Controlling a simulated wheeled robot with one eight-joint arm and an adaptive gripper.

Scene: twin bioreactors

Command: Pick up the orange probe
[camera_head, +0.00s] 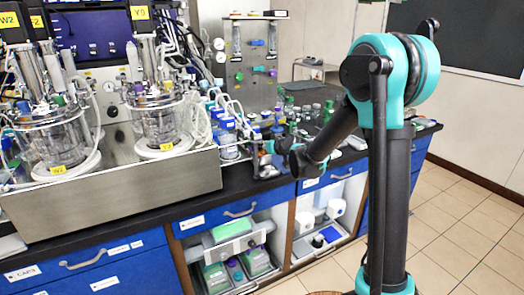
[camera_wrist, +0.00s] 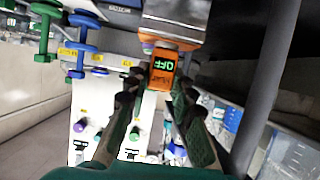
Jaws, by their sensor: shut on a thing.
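The orange probe (camera_wrist: 163,68) shows in the wrist view as an orange block with green lettered markings, at the top middle. It sits between the fingertips of my gripper (camera_wrist: 158,85). The two dark fingers reach up to either side of it, and the gripper is shut on it. In the head view my arm reaches left over the counter, with its end near the front edge beside the steel tray.
Two glass bioreactors (camera_head: 57,140) (camera_head: 160,118) stand in a steel tray (camera_head: 130,195) on the left. Bottles and small glassware crowd the dark counter behind my arm's end. Open shelves with boxes (camera_head: 230,230) lie below. The floor at right (camera_head: 465,235) is clear.

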